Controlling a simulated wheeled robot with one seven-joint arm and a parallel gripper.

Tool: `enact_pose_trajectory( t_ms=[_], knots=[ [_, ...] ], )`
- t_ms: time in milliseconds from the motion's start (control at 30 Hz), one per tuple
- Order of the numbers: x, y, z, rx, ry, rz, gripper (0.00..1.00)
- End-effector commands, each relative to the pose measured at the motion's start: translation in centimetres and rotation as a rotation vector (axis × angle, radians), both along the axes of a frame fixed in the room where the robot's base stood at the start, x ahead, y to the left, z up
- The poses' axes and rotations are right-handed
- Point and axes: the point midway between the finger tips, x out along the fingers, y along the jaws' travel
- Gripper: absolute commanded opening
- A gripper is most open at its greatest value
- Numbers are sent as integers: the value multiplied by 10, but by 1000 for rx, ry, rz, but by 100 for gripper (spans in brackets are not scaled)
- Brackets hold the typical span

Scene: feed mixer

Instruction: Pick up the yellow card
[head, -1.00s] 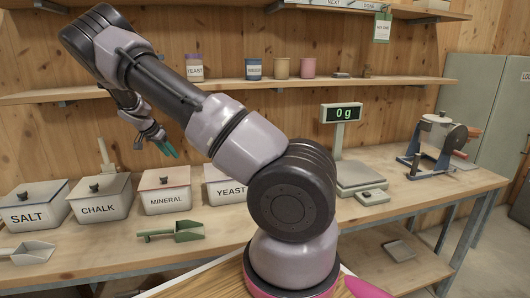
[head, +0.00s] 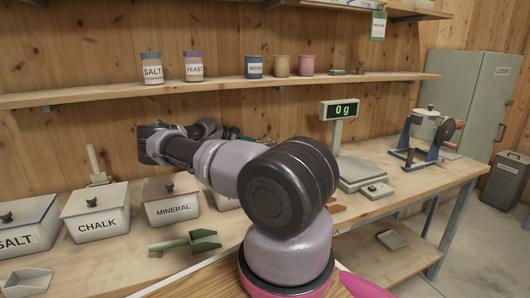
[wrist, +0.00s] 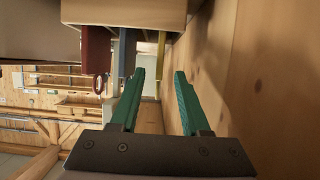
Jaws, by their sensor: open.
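In the wrist view a thin yellow strip (wrist: 161,48), seen nearly edge-on, hangs below a wooden box-like edge; it may be the yellow card, but its face does not show. My gripper (wrist: 160,72) is open, its two green fingers pointing toward the strip, with nothing visible between them. The strip lies beyond the fingertips, between their lines. In the head view my gripper is mostly hidden behind my arm, low in front of the back wall. I cannot make out a yellow card in the head view.
A red piece (wrist: 96,50) and a blue piece (wrist: 127,48) hang beside the yellow strip. A wooden surface (wrist: 255,80) runs close along the right finger. The bench holds lidded bins (head: 95,212), a green scoop (head: 185,243), a scale (head: 360,172) and a mixer (head: 428,130).

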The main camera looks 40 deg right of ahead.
Motion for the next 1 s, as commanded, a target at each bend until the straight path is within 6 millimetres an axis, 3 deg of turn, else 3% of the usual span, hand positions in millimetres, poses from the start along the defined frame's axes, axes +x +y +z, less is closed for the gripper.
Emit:
enact_pose_trajectory(
  t_ms=[133,367,633,900,967,1000],
  knots=[
    [-6,-23,-11,0,2,-1,46],
    [-10,-40,-19,1,1,0,46],
    [-19,-73,-36,1,2,1,46],
    [-20,-79,-38,2,1,4,46],
    [-20,-79,-38,2,0,4,27],
    [-20,-79,-38,2,1,3,12]
  ],
)
